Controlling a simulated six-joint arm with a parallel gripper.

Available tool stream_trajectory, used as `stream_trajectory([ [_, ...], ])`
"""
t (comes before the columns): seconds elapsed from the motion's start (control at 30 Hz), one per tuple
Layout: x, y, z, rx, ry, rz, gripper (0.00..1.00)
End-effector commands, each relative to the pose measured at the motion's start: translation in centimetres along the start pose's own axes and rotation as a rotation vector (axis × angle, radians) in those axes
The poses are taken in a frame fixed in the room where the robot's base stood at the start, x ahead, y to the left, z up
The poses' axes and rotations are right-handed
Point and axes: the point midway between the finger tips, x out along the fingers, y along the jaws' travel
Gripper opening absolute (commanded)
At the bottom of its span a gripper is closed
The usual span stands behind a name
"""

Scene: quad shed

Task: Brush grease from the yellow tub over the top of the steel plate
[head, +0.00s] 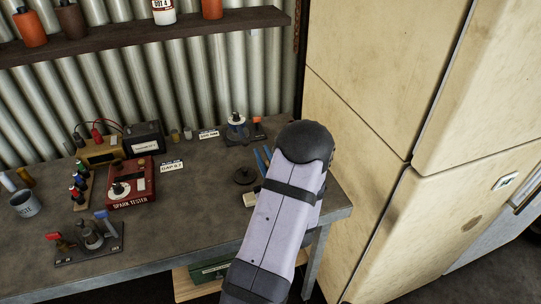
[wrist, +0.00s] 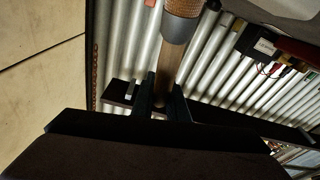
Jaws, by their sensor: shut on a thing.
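My gripper (wrist: 163,94) is shut on the wooden handle of a brush (wrist: 169,68) in the wrist view. The brush has a grey metal ferrule and brownish bristles that run out of the top of the picture. In the head view my own arm hides the gripper and the brush. I cannot make out the yellow tub or the steel plate in either view. A small pale block (head: 250,200) and a dark round disc (head: 245,175) lie on the bench beside my arm.
A shelf (head: 140,34) with bottles hangs above. A tall cream cabinet (head: 370,90) stands at right. The front middle bench is clear.

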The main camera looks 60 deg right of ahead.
Motion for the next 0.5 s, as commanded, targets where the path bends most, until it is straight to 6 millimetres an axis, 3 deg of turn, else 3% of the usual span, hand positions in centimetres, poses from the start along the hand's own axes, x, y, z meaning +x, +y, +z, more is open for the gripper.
stream_trajectory([
  [0.03,0.3,0.4,-2.1,-0.005,0.007,0.002,0.00],
  [0.5,0.9,1.1,-5.9,-0.001,0.003,0.001,0.00],
])
